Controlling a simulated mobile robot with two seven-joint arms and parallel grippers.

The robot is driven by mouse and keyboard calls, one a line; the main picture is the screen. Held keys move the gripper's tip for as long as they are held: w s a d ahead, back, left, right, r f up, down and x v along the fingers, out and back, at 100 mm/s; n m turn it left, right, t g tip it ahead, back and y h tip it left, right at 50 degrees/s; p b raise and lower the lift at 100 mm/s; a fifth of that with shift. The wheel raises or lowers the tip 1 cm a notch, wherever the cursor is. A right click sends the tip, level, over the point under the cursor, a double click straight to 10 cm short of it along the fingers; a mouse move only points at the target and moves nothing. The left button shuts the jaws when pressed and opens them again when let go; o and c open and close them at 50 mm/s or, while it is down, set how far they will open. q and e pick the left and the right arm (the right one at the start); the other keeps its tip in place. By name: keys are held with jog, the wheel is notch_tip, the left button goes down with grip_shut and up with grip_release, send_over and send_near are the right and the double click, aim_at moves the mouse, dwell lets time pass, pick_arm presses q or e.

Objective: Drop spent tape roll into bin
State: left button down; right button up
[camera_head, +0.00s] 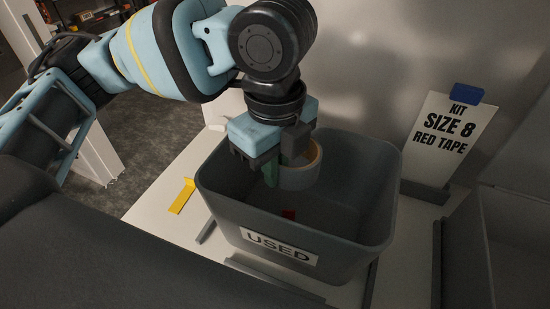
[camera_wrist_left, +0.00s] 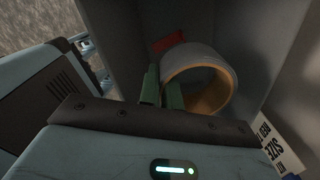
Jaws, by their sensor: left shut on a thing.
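The spent tape roll (camera_head: 302,174) is a grey ring with a tan inner core. My left gripper (camera_head: 277,172) is shut on its side wall and holds it over the open mouth of the grey bin, at about rim height. The bin (camera_head: 225,203) has a white "USED" label on its front. In the left wrist view the roll (camera_wrist_left: 205,77) is upright on its edge, gripped by the green fingertips (camera_wrist_left: 163,95), with the bin interior behind it. My right gripper is not in view.
A small red piece (camera_head: 289,213) lies inside the bin; it also shows in the left wrist view (camera_wrist_left: 168,42). A sign (camera_head: 446,137) reading "KIT SIZE 8 RED TAPE" stands right of the bin. A yellow strip (camera_head: 182,196) lies left of it. Another grey container (camera_head: 510,240) is at the far right.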

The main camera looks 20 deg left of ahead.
pick_arm(q)
jog(key=c, duration=1.5)
grip_release()
jog(key=shift+r, duration=0.1)
notch_tip(320, 180, up, 8)
jog(key=shift+f, duration=0.15)
